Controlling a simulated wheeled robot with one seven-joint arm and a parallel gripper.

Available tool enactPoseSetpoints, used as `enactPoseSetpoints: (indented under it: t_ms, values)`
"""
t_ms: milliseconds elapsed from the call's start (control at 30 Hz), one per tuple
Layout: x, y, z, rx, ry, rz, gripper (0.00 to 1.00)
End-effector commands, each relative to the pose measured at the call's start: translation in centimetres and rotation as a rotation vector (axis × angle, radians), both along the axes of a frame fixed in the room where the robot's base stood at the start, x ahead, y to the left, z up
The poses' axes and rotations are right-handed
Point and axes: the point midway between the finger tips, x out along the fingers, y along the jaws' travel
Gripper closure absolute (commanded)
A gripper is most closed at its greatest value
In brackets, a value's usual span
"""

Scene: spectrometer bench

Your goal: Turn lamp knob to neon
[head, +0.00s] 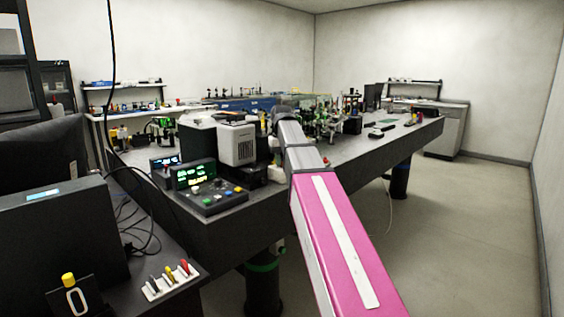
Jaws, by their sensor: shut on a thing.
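My pink and grey arm reaches from the lower right over the front of the dark bench, and its far end is beside a white box with a dark vent grille (238,146). My gripper's fingers cannot be made out behind the arm's end, so what they hold is hidden. A control console (213,197) with coloured buttons sits at the bench's near corner, left of the arm. Behind it stands a display with green and yellow text (194,175). I cannot make out the lamp knob or its setting.
The dark bench (233,224) carries crowded optics (325,118) beyond my arm. A side desk at lower left holds a white rack with coloured handles (171,281) and a yellow-topped item (69,280). A black cable (112,60) hangs at left. The floor (455,235) at right is clear.

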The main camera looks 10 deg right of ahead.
Motion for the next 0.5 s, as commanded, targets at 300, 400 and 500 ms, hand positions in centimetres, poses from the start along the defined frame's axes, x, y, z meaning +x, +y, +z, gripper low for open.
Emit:
enactPoseSetpoints:
  t_ms: [300, 400, 500]
  values:
    - [0.03, -0.01, 0.05, 0.000, 0.000, -0.068, 1.00]
    - [0.03, -0.01, 0.06, 0.000, 0.000, -0.072, 1.00]
    - [0.03, -0.01, 0.06, 0.000, 0.000, -0.072, 1.00]
